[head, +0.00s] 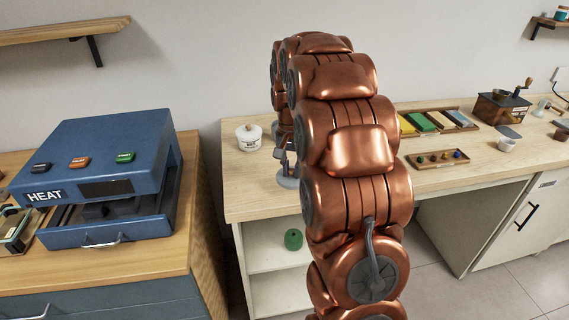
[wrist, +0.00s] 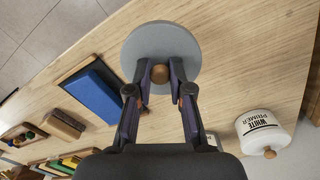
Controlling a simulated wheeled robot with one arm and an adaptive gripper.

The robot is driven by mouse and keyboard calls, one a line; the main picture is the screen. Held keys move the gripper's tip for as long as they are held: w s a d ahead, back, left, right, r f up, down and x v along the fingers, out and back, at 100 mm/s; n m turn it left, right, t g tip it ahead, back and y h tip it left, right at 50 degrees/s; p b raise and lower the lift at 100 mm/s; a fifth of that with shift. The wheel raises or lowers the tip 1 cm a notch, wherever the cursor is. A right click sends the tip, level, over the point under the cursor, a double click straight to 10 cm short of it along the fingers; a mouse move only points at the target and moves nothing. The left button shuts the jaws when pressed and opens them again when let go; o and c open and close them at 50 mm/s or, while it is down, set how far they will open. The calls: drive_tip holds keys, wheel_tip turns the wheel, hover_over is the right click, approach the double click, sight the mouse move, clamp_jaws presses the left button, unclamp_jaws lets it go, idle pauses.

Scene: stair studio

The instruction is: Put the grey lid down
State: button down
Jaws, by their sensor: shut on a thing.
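The grey lid (wrist: 139,49) is a round flat disc with a brown knob (wrist: 160,76) at its middle. In the wrist view the two fingers of my gripper (wrist: 160,70) are shut on the knob, one on each side. In the head view the lid (head: 287,182) shows below my gripper (head: 285,158), near the front of the light wood bench, partly hidden by my copper arm. I cannot tell whether it touches the bench top or hangs just above it.
A white primer pot (wrist: 264,132) with a brown knob stands on the bench (head: 262,193), also in the head view (head: 249,137). A tray with a blue block (wrist: 97,93) lies near the lid. Further right are colour trays (head: 437,120) and a grinder (head: 502,107).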

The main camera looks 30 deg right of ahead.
drive_tip(key=w, duration=0.1)
drive_tip(key=w+d+p, duration=0.1)
drive_tip(key=w, duration=0.3)
drive_tip(key=shift+w+d+f, duration=0.1)
drive_tip(key=shift+d+f, duration=0.1)
drive_tip(key=shift+d, duration=0.1)
drive_tip(key=shift+w+d+f+p, duration=0.2)
drive_tip(key=shift+w+p, duration=0.1)
drive_tip(key=shift+w, duration=0.2)
drive_tip(key=shift+f+p, duration=0.8)
drive_tip(key=shift+f, duration=0.9)
drive_tip(key=shift+f, duration=0.2)
drive_tip(key=c, duration=1.1)
unclamp_jaws()
drive_tip(key=shift+o, duration=0.2)
drive_tip(key=shift+r, duration=0.15)
